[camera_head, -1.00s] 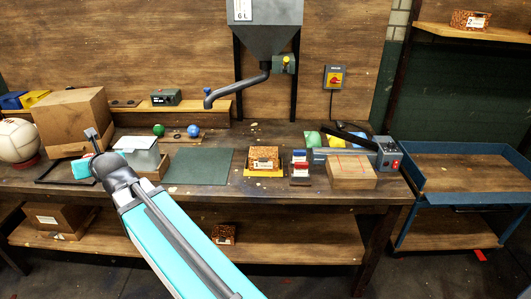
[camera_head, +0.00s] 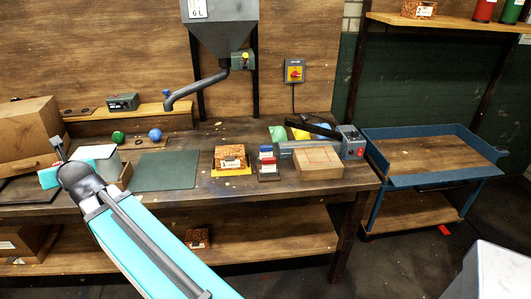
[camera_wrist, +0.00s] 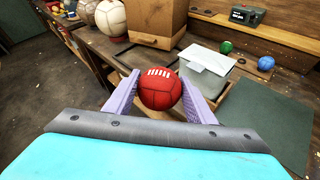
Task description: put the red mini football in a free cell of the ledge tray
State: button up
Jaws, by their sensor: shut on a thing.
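The red mini football (camera_wrist: 160,92), with white laces, is between the two lilac fingers of my gripper (camera_wrist: 159,77) in the wrist view. The gripper is shut on it. In the head view my arm hides the ball and fingers. I cannot tell for certain which board is the ledge tray.
A cardboard box (camera_head: 30,132) stands at the bench's left, with pale balls (camera_wrist: 150,18) beside it. A hopper's spout (camera_head: 190,92) hangs over the ledge's right part.

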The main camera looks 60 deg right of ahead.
jog(key=s+d+f+m+g+h+b, duration=0.1)
jog(key=s+d+f+m+g+h, duration=0.15)
jog(key=s+d, duration=0.7)
jog(key=s+d+f+m+g+h+b, duration=0.1)
jog(key=s+d+f+m+h+b, duration=0.2)
jog(key=d, duration=1.3)
jog(key=s+d+f+m+g+h, duration=0.2)
jog(key=s+d+f+m+h, duration=0.15)
jog(key=d, duration=0.95)
jog(key=s+d+m+g+h+b, duration=0.1)
jog(key=s+d+m+g, duration=0.2)
jog(key=s+d, duration=0.4)
jog(key=s+d+f+m+g+h+b, duration=0.1)
jog(key=s+d+m+g, duration=0.2)
jog(key=s+d, duration=0.4)
jog(key=s+d+f+m+g+h+b, duration=0.1)
jog(key=s+d+m+g, duration=0.3)
jog(key=s, duration=1.7)
jog(key=d+g+b, duration=0.1)
jog(key=d, duration=0.2)
jog(key=shift+d, duration=0.35)
jog(key=shift+d+r, duration=0.1)
